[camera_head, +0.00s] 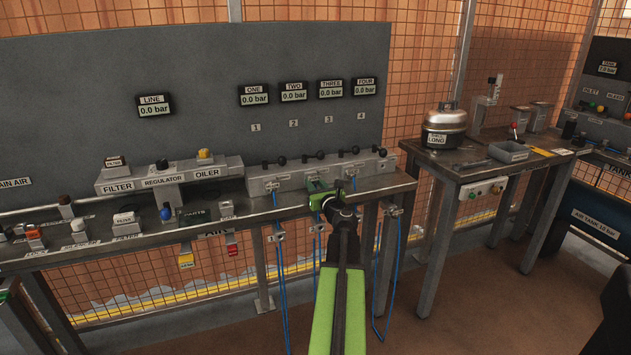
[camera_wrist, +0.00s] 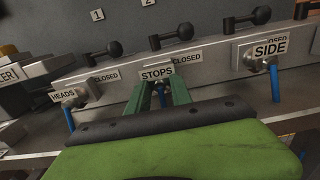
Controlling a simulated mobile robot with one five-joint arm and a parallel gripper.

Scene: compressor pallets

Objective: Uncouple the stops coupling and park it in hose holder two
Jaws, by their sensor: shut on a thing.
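In the wrist view, the stops coupling (camera_wrist: 157,72) shows its white STOPS label in front of the grey valve manifold (camera_wrist: 215,62). My gripper (camera_wrist: 160,92) has its two green fingers closed around the coupling just below the label. Whether the coupling is still seated in its port cannot be told, as the label and fingers hide the joint. In the head view, my gripper (camera_head: 320,188) reaches the manifold front at the second outlet, and my arm hides part of that area. Hose holder two cannot be clearly identified; small brackets (camera_head: 277,237) hang at the bench's front edge.
The heads coupling (camera_wrist: 65,96) is at the left and the side coupling (camera_wrist: 270,50) at the right, each with a blue hose. Black valve levers (camera_wrist: 180,33) stand above. In the head view, blue hoses (camera_head: 387,285) hang below the bench. A second table (camera_head: 470,160) stands right.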

